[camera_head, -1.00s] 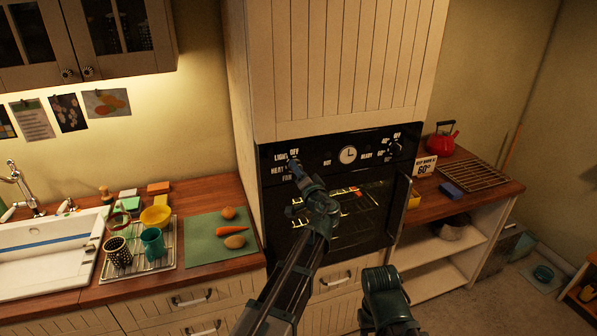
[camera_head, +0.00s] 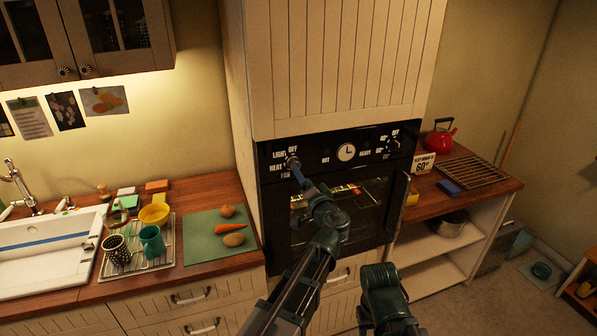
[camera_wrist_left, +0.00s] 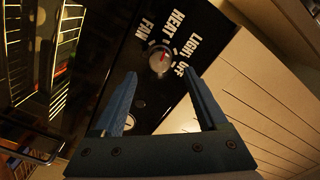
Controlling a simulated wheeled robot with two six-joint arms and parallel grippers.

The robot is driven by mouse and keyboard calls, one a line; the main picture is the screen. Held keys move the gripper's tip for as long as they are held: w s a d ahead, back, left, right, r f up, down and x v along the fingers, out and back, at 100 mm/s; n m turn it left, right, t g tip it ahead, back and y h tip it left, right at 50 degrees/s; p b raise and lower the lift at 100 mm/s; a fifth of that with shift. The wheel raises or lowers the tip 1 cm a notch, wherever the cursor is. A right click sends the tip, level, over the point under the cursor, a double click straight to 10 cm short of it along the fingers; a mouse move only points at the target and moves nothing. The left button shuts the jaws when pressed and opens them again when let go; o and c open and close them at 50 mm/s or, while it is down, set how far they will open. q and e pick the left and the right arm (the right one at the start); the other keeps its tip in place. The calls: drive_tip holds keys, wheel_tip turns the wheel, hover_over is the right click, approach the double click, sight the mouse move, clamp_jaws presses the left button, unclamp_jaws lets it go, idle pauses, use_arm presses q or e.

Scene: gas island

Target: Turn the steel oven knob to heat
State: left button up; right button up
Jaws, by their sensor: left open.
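The steel oven knob (camera_wrist_left: 160,60) shows in the left wrist view on the black panel, round with a red mark. Labels FAN, HEAT, LIGHT and OFF surround it. The mark points up and right in that view; I cannot tell exactly which label it meets. My left gripper (camera_wrist_left: 159,74) is open, with its two blue fingers apart and the knob seen between and just beyond their tips. I cannot tell whether they touch it. In the head view my left gripper (camera_head: 294,164) is at the panel's left end and hides the knob. My right gripper is not in view.
The oven panel also has a clock (camera_head: 346,152) and another knob (camera_head: 393,146) at its right. The lit oven door (camera_head: 340,215) is below. A counter at left holds a dish rack (camera_head: 165,257) and a green mat (camera_head: 205,250). A red kettle (camera_head: 440,138) stands at right.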

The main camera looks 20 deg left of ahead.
use_arm(q)
drive_tip(key=v, duration=0.7)
drive_tip(key=shift+s+d, duration=0.25)
drive_tip(key=shift+s, duration=0.05)
drive_tip(key=s+a+f+n+g+h, duration=0.2)
drive_tip(key=s+a+f+g, duration=0.3)
drive_tip(key=f, duration=0.4)
drive_tip(key=s+a+f+n+g+h, duration=0.25)
drive_tip(key=s+f+g, duration=0.35)
drive_tip(key=s+f, duration=0.3)
drive_tip(key=s+d+f+m+g+h+b, duration=0.2)
drive_tip(key=s+d+f+b, duration=0.2)
drive_tip(key=d, duration=0.4)
drive_tip(key=s+d+f+m+g+h+b, duration=0.2)
drive_tip(key=s+d+f+b, duration=0.2)
drive_tip(key=s+d+f, duration=0.2)
wheel_tip(320, 180, down, 3)
drive_tip(key=shift+s+d+r+b, duration=0.15)
drive_tip(key=shift+s+d+b, duration=0.2)
drive_tip(key=shift+d, duration=0.8)
